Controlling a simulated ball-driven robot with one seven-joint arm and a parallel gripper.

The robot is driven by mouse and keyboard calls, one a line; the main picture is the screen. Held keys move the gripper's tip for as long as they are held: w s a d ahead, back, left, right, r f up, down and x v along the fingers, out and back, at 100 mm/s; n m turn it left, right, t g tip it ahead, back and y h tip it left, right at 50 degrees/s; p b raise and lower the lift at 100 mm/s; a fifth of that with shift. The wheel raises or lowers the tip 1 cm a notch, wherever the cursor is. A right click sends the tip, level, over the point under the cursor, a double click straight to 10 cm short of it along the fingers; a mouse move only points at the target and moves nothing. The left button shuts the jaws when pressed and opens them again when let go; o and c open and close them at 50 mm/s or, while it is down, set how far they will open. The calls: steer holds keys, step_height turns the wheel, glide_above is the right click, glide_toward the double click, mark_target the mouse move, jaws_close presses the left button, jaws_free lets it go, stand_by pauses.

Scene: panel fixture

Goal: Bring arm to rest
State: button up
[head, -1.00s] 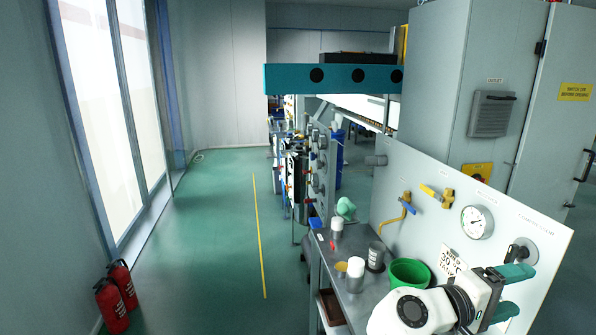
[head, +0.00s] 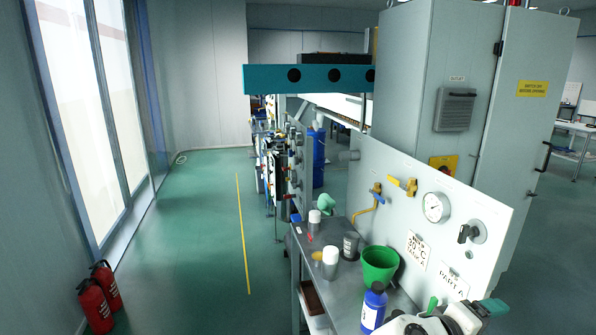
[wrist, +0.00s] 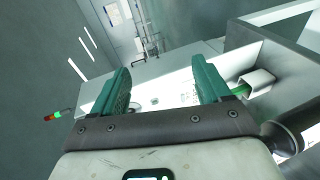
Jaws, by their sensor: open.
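My gripper (head: 462,305) is at the bottom right of the head view, low in front of the white panel (head: 400,180). Its two green fingers are spread apart with nothing between them. In the wrist view the gripper (wrist: 161,78) is also open and empty, pointing at blurred pale surfaces. My white arm is mostly cut off by the lower edge of the head view. The black knob (head: 468,233) on the panel is clear of the fingers.
A grey bench (head: 340,285) below the panel holds a green bucket (head: 380,267), a blue bottle (head: 372,310) and several jars. The panel carries a gauge (head: 436,207) and yellow valves. A tall grey cabinet (head: 415,90) stands behind. Green floor (head: 190,260) is free at left.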

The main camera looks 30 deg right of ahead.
steer(key=s+a+f+t+y, duration=0.1)
steer(key=s+a+f+y, duration=0.3)
steer(key=a+f, duration=0.3)
steer(key=s+a+f+n+y, duration=0.1)
steer(key=s+a+f+y, duration=0.3)
steer(key=a+f+y, duration=0.2)
steer(key=s+a+f+t+y, duration=0.1)
steer(key=s+a+f+y, duration=0.3)
steer(key=a+f, duration=0.4)
step_height(320, 180, down, 2)
steer(key=shift+s+a+f+t+y, duration=0.1)
steer(key=shift+s+a+t+y, duration=0.25)
steer(key=shift+s, duration=0.2)
